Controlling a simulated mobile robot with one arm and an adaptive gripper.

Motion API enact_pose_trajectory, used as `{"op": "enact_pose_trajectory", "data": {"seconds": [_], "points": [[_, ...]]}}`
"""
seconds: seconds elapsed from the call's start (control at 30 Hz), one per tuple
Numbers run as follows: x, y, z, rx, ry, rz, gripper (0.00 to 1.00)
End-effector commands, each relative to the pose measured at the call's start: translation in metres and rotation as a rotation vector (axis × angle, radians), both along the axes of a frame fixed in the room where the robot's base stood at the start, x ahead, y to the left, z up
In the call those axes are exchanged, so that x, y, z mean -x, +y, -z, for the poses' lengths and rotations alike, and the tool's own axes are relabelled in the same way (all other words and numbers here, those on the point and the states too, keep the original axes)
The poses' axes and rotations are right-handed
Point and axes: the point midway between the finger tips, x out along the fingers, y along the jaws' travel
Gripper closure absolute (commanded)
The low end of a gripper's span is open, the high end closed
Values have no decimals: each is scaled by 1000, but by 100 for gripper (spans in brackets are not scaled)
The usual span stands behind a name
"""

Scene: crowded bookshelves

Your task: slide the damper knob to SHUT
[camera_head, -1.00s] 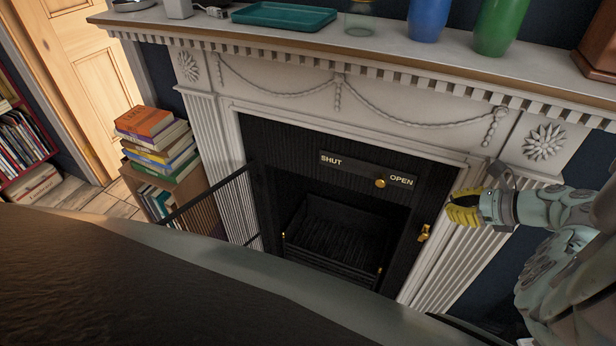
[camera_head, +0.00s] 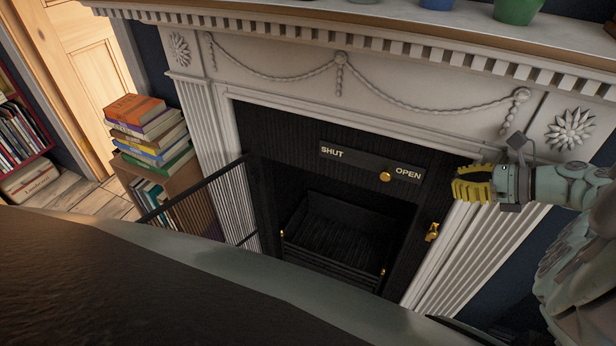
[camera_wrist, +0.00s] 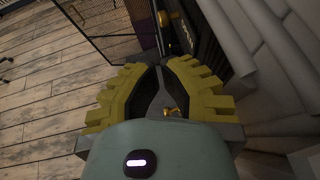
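The damper plate (camera_head: 350,160) is a dark strip on the black fireplace front, marked SHUT at its left end and OPEN at its right. The round gold damper knob (camera_head: 385,176) sits near the OPEN end. My gripper (camera_head: 457,188) has yellow ridged fingers and is to the right of the plate, apart from the knob, in front of the white surround. In the wrist view the fingertips (camera_wrist: 160,66) come together with nothing held between them. The knob (camera_wrist: 163,18) shows beyond the fingertips there, beside partly hidden lettering.
A gold latch (camera_head: 432,232) is on the fireplace's right edge, below my gripper. A black mesh screen (camera_head: 205,205) stands open at the left. Stacked books (camera_head: 150,135) are farther left. The white mantel (camera_head: 400,20) juts out above.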

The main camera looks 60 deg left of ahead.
Motion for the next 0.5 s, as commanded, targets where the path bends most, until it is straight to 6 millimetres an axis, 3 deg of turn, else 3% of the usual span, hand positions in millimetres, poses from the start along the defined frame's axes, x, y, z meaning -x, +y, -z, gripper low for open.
{"op": "enact_pose_trajectory", "data": {"seconds": [0.5], "points": [[38,84,45,0,3,-13,100]]}}
